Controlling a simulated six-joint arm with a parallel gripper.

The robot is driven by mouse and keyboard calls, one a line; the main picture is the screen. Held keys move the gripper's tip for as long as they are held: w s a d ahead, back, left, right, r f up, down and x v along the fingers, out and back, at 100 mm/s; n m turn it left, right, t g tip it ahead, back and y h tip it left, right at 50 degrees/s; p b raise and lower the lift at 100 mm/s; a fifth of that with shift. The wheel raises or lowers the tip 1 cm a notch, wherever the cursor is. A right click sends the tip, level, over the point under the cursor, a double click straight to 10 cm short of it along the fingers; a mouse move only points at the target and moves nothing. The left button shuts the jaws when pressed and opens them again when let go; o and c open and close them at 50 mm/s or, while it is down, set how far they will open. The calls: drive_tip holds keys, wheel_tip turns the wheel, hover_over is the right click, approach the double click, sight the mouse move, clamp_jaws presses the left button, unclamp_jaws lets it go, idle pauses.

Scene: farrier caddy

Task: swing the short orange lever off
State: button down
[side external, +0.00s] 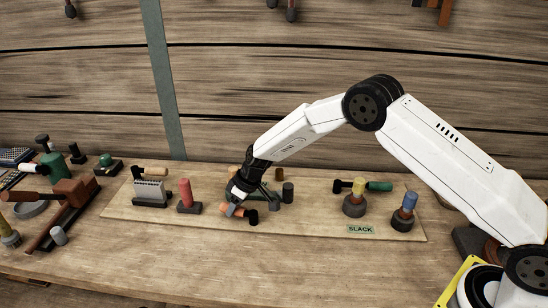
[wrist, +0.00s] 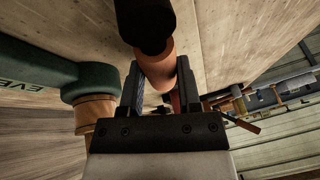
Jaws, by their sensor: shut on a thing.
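The short orange lever (side external: 232,210) lies low over the wooden board in the side view, with a black end (side external: 252,217) at its right. In the wrist view the orange lever (wrist: 158,68) runs between the two jaws, its black end (wrist: 146,25) pointing away from my gripper. My gripper (side external: 235,207) points down at the lever; in the wrist view my gripper (wrist: 159,85) has a finger on each side of it and is shut on it. The lever's pivot is hidden behind the gripper.
A dark green body with lettering (wrist: 40,75) and a tan collar (wrist: 95,108) sit close left of the jaws.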

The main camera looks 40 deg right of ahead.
drive_tip(key=shift+s+a+n+g, duration=0.2)
drive_tip(key=shift+a+n+g, duration=0.1)
drive_tip(key=shift+n, duration=0.4)
drive_tip(key=shift+s+a+n+g, duration=0.2)
drive_tip(key=shift+a+n, duration=0.1)
drive_tip(key=shift+n, duration=0.4)
drive_tip(key=shift+y, duration=0.3)
drive_tip(key=shift+c, duration=1.4)
unclamp_jaws()
drive_tip(key=shift+r, duration=0.1)
drive_tip(key=shift+v, duration=3.85)
